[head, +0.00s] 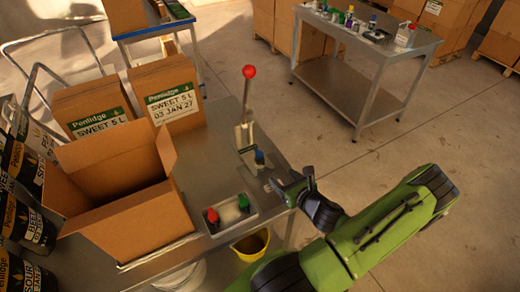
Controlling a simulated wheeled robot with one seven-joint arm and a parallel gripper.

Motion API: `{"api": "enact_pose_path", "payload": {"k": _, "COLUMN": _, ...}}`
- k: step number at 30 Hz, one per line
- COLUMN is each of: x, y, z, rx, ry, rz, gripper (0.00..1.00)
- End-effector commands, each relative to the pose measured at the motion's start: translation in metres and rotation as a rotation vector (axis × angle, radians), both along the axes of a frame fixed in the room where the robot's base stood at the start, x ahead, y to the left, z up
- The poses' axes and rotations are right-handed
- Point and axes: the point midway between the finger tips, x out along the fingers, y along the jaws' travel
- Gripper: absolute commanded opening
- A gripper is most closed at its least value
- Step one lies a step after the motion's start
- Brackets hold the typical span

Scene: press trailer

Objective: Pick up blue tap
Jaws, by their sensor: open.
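A small blue tap (260,157) stands on the metal table (205,150), at the foot of a lever press (244,125) with a red ball on its handle. My gripper (289,180) reaches in from the right on my green arm. Its fingers are spread and look empty. It is at the table's right edge, a little to the right of and nearer than the blue tap, apart from it. A shallow metal tray (236,225) in front of the press holds a red tap (212,215) and a green tap (244,202).
An open cardboard box (130,215) and closed Penlidge boxes (168,95) fill the table's left side. A yellow bucket (251,245) is below the front edge. Another metal table (385,45) with small items stands at the back right. The floor between is clear.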

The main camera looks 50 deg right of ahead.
Motion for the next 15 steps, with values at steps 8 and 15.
{"api": "enact_pose_path", "payload": {"k": 8, "x": 0.026, "y": -0.007, "z": -0.024, "rx": -0.001, "ry": 0.009, "rz": 0.006, "gripper": 0.65}}
{"api": "enact_pose_path", "payload": {"k": 15, "x": 0.041, "y": -0.012, "z": -0.032, "rx": 0.001, "ry": 0.014, "rz": 0.007, "gripper": 0.65}}
